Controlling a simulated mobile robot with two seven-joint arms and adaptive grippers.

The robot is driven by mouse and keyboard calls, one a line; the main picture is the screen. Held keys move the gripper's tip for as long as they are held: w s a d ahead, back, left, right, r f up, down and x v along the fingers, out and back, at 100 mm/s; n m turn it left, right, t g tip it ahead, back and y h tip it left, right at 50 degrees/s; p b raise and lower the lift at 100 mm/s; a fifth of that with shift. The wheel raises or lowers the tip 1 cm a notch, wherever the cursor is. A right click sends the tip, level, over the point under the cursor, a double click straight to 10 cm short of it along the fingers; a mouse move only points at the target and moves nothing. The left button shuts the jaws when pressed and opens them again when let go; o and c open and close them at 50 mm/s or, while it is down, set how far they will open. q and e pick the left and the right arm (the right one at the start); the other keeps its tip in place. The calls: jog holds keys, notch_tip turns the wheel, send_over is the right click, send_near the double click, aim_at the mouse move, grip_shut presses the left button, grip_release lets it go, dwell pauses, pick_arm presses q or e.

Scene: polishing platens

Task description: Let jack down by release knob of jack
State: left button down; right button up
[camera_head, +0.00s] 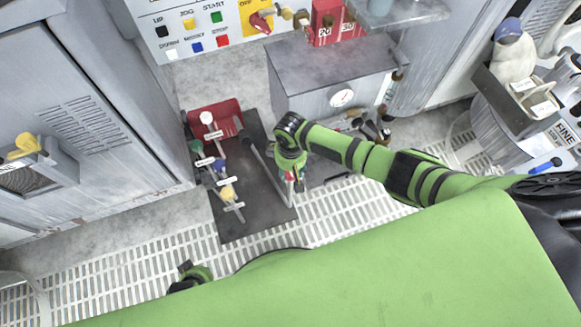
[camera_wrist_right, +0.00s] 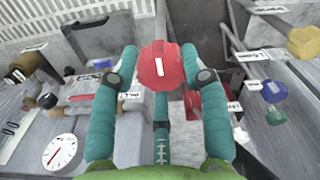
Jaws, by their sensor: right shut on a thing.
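A round red knob with a white mark (camera_wrist_right: 161,66) sits between the fingers of my right gripper (camera_wrist_right: 160,76) in the right wrist view. The teal fingers are closed on its two sides. In the head view my right gripper (camera_head: 291,168) reaches down beside the right edge of a dark plate (camera_head: 262,208); a bit of red shows under it. The gripper hides most of the knob and what it is mounted on, so the jack's body is not clear. A green and black part of my left arm shows at the lower left; its fingers cannot be made out.
Labelled levers with coloured knobs, including a yellow one (camera_head: 228,194), stand left of the gripper. A red bin (camera_head: 215,120) lies behind them. A grey box with a gauge (camera_head: 342,98) stands behind the gripper. Slatted grating (camera_head: 330,215) covers the floor in front.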

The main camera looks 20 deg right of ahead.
aim_at(292, 173)
jog(key=shift+s+d+f, duration=0.2)
jog(key=shift+s+f, duration=0.05)
jog(key=shift+s, duration=0.2)
jog(key=o, duration=1.1)
jog(key=shift+o, duration=0.2)
jog(key=shift+w+r, duration=0.1)
jog(key=shift+w+a+r, duration=0.1)
jog(key=shift+r, duration=0.2)
notch_tip(292, 173, up, 12)
jog(key=shift+f, duration=0.25)
